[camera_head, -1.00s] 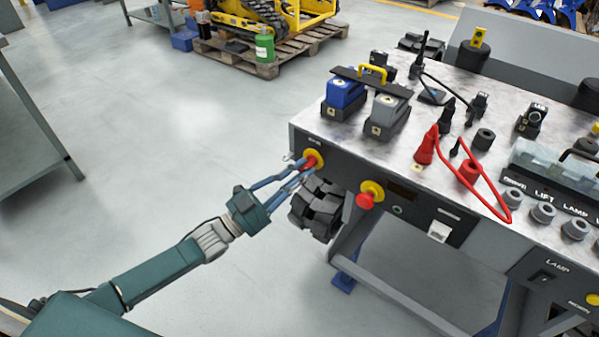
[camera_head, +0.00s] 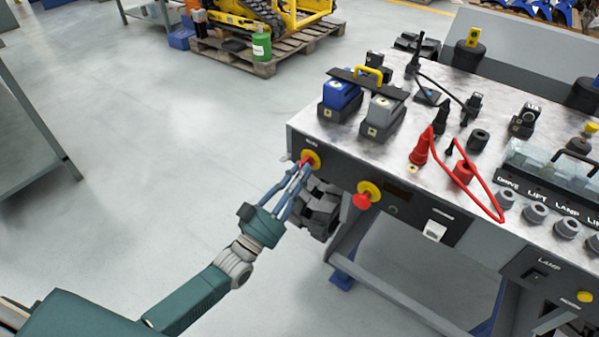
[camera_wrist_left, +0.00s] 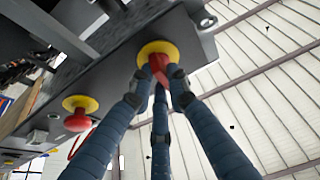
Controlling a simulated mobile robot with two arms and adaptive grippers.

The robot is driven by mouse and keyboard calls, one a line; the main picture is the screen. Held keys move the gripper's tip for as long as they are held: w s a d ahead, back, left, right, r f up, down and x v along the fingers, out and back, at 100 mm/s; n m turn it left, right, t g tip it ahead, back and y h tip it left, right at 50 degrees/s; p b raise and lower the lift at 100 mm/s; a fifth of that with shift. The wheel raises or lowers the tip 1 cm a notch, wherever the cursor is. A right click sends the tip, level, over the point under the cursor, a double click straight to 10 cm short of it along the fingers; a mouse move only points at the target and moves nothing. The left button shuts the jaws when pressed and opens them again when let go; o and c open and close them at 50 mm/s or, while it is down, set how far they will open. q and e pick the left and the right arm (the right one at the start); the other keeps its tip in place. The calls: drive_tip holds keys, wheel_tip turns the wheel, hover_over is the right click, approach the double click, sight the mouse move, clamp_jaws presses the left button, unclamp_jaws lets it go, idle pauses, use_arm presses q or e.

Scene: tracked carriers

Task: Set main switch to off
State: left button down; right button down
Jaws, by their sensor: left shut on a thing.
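The main switch is a red handle on a yellow round plate (camera_head: 312,159) at the left end of the bench's front panel, under a small label. My left gripper (camera_head: 302,170) has its blue-grey fingers closed around the red handle, and the arm reaches up to it from the lower left. In the left wrist view the red handle (camera_wrist_left: 159,68) sits between the fingertips, in front of the yellow plate (camera_wrist_left: 152,48). The fingers partly hide the handle, so its exact angle is hard to read. My right gripper is not in view.
A red knob on a yellow plate (camera_head: 366,195) sits just right of the main switch. A dark blocky object (camera_head: 320,208) is close behind my left fingers. The bench top (camera_head: 440,150) holds battery-like blocks, plugs and a red cable. Open floor (camera_head: 150,170) lies left.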

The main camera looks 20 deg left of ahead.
use_arm(q)
drive_tip(key=shift+f+n, duration=0.15)
drive_tip(key=shift+n, duration=0.15)
drive_tip(key=c, duration=1.7)
unclamp_jaws()
drive_tip(key=shift+o, duration=0.2)
drive_tip(key=v, duration=1.2)
drive_tip(key=shift+d, duration=0.1)
